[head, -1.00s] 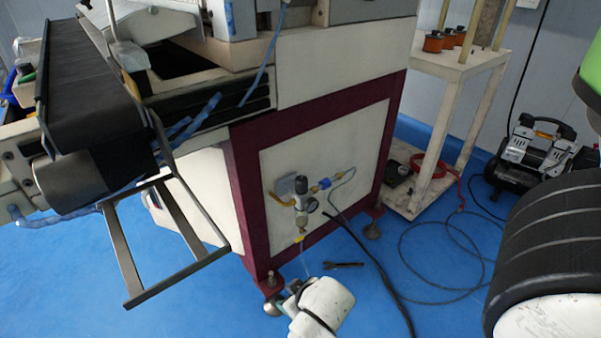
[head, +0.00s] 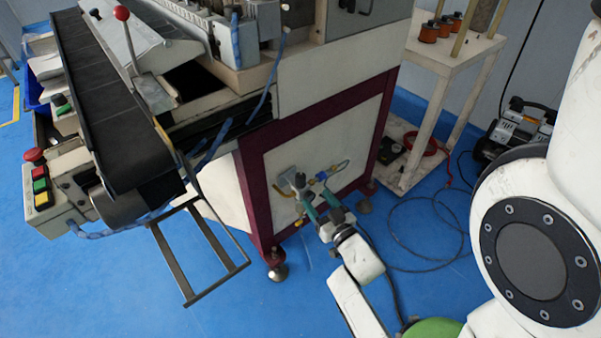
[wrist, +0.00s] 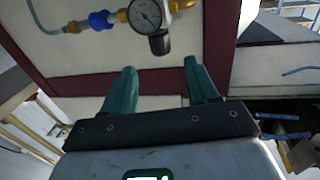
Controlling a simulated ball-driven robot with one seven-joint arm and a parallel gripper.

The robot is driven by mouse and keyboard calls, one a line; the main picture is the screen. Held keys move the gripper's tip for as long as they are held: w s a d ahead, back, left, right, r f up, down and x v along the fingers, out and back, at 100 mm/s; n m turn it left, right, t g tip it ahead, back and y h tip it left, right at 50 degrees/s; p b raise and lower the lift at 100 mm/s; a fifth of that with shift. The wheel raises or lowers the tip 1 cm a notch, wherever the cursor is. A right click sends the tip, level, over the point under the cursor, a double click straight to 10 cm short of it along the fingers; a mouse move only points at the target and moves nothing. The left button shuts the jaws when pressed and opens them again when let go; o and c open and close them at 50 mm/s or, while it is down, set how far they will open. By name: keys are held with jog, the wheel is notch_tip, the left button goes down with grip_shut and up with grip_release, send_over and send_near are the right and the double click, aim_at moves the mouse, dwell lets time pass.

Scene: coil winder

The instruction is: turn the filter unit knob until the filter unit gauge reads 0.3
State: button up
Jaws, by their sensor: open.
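The filter unit is fixed to the cream panel of the machine. Its round white gauge (wrist: 146,14) shows at the top of the wrist view; I cannot read the needle's value with certainty. The dark knob (wrist: 159,43) sits just below the gauge in that view, at the end of the unit. My gripper (wrist: 159,66) is open and empty. Its two teal fingers point toward the knob, one on each side in the picture, apart from it. In the head view my gripper (head: 312,192) is in front of the filter unit and hides most of it, including the gauge.
A blue fitting (wrist: 101,20) and hose join the unit. A maroon frame (head: 254,195) borders the panel. A conveyor (head: 105,100) and a metal bracket (head: 205,245) stand left. A cream shelf stand (head: 440,95) and compressor (head: 515,130) are right. Hoses lie on the blue floor.

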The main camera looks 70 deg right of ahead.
aim_at(304, 180)
jog(key=b+x, duration=0.2)
jog(key=x, duration=0.8)
jog(key=shift+w+d, duration=0.15)
jog(key=shift+d, duration=0.05)
jog(key=c, duration=0.9)
jog(key=p, duration=0.3)
jog(key=shift+r+n+t+y, duration=0.25)
jog(key=shift+n+t+y, duration=0.05)
jog(key=shift+y, duration=0.1)
jog(key=shift+c, duration=0.2)
